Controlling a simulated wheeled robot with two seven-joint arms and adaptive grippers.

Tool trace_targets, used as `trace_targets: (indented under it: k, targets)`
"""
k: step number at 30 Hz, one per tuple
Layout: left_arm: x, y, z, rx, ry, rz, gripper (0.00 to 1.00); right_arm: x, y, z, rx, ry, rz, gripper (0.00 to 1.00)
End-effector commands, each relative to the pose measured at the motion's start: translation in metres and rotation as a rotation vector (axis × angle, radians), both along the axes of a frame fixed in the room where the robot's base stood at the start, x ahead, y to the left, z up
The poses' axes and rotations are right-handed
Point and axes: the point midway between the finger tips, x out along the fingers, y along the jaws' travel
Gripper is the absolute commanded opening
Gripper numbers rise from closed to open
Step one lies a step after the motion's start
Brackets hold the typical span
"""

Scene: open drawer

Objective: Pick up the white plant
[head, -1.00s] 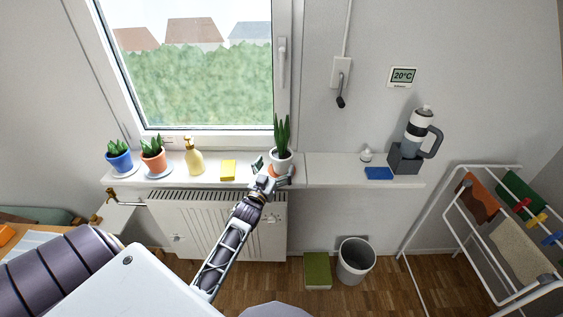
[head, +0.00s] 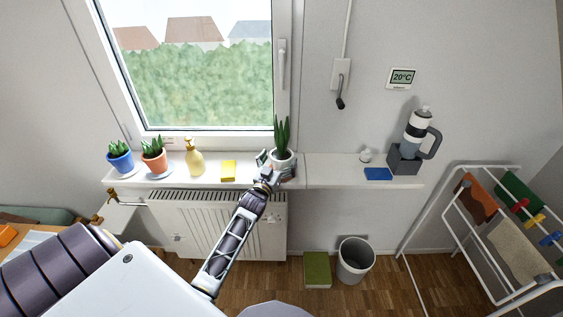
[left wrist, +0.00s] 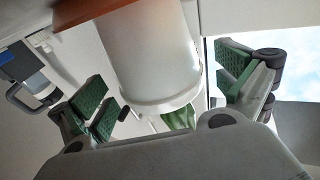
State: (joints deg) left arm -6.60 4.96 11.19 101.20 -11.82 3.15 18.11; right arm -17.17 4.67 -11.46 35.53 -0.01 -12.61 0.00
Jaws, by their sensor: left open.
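The white plant, spiky green leaves in a white pot (head: 281,155), stands upright on the windowsill near the window's right edge. My left gripper (head: 277,165) is open in front of it, one finger at each side of the pot. In the left wrist view the white pot (left wrist: 156,55) fills the room between the green-padded fingers of the gripper (left wrist: 165,88), with gaps visible at both sides. A little green leaf (left wrist: 180,117) shows below the pot's rim, and an orange-brown saucer (left wrist: 85,10) is at the top. My right gripper is not in view.
On the sill (head: 325,170) to the left are a yellow sponge (head: 228,170), a yellow soap bottle (head: 194,160), an orange pot (head: 153,160) and a blue pot (head: 120,160). A radiator (head: 200,225) is below.

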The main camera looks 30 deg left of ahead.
Motion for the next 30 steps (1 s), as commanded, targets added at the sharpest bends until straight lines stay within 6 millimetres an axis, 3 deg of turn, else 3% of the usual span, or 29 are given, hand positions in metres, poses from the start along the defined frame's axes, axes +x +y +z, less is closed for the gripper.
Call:
trace_targets:
  k: [9,24,30]
  targets:
    - [0.018,0.003,0.002,0.001,0.000,0.000,1.00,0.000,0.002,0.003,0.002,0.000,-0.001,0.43]
    - [0.018,0.003,0.002,0.001,0.000,0.000,1.00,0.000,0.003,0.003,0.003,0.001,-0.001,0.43]
    - [0.018,0.003,0.002,0.000,0.000,0.000,0.74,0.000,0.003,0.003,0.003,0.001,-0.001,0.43]
